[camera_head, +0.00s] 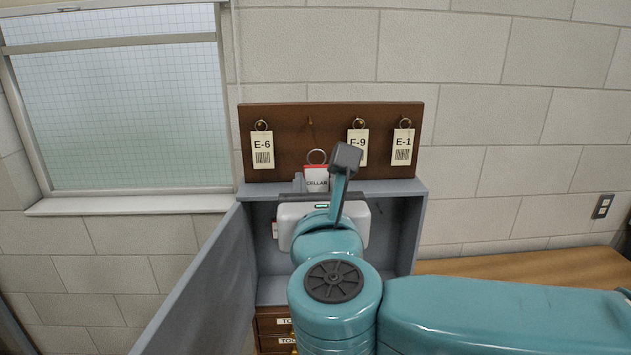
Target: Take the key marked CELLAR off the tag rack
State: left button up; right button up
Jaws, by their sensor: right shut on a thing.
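The key tag marked CELLAR (316,184), white with a red top edge and a metal ring, is in front of the lower edge of the brown tag rack (283,114). My right gripper (321,172) is shut on this tag, with its fingers at either side of it. The ring is below the bare second hook (310,122) and apart from it. The key itself cannot be made out. My left gripper is not in view.
Tags E-6 (262,150), E-9 (357,142) and E-1 (402,147) hang on the rack. Below is a grey cabinet (408,235) with its door (205,285) open at left. A wooden surface (530,267) is at right.

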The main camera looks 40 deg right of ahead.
jog(key=shift+s+a+r, duration=0.1)
jog(key=shift+r, duration=0.35)
dwell(0.4)
dwell(0.3)
jog(key=shift+b+v, duration=0.45)
jog(key=shift+v, duration=0.95)
jog(key=shift+r, duration=0.1)
jog(key=shift+s+a, duration=0.15)
jog(key=b, duration=0.2)
send_near(316, 176)
jog(key=v, duration=0.3)
jog(key=shift+s+a, duration=0.15)
jog(key=shift+s, duration=0.05)
dwell(0.3)
